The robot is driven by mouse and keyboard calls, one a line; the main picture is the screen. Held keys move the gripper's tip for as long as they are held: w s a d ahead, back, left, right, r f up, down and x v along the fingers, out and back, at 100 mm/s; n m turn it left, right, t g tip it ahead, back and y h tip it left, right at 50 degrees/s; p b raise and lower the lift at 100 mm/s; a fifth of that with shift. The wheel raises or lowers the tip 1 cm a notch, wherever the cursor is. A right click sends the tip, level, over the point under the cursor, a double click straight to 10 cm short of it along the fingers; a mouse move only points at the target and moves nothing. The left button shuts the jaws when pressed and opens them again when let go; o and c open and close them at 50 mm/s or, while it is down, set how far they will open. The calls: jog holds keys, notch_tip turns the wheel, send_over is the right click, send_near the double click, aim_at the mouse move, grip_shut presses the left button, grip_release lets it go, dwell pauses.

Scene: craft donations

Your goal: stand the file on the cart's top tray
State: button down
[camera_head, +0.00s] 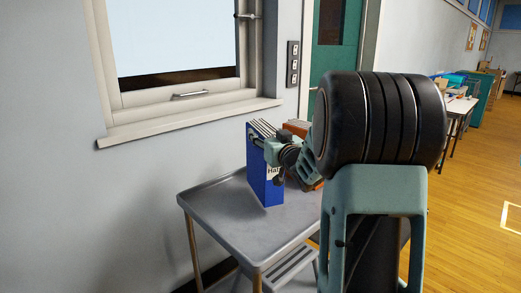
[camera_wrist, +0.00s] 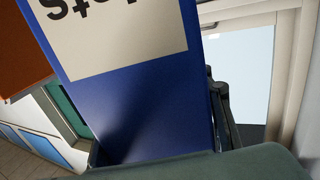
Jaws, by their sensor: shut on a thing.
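The blue file (camera_head: 262,185) is upright, with pale page edges on top and a white label partly hidden by my gripper. My gripper (camera_head: 268,150) is shut on its upper part, reaching in from the right. In the wrist view the file (camera_wrist: 150,115) fills the middle, its label upside down, with a dark finger along its right side. The file's lower end meets the cart's grey top tray (camera_head: 215,205) in the picture; I cannot tell whether it bears on it or hovers just above.
An orange thing (camera_head: 298,128) is right behind the file, partly hidden by my gripper; it also shows in the wrist view (camera_wrist: 22,55). The tray's left and front parts are bare. The wall and window sill (camera_head: 190,122) are close behind the cart.

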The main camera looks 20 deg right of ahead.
aim_at(264, 162)
jog(key=shift+w+f, duration=0.2)
jog(key=shift+w, duration=0.05)
jog(key=shift+w+f+b, duration=0.15)
jog(key=shift+f+b, duration=0.15)
jog(key=shift+f, duration=0.6)
jog(key=shift+w+f+b, duration=0.15)
jog(key=shift+f+b, duration=0.1)
jog(key=shift+f, duration=0.65)
jog(key=shift+f, duration=0.2)
jog(key=c, duration=1)
grip_release()
jog(key=shift+o, duration=0.2)
jog(key=s+p, duration=0.1)
jog(key=s, duration=1.1)
jog(key=shift+a, duration=0.2)
jog(key=shift+d+r, duration=0.1)
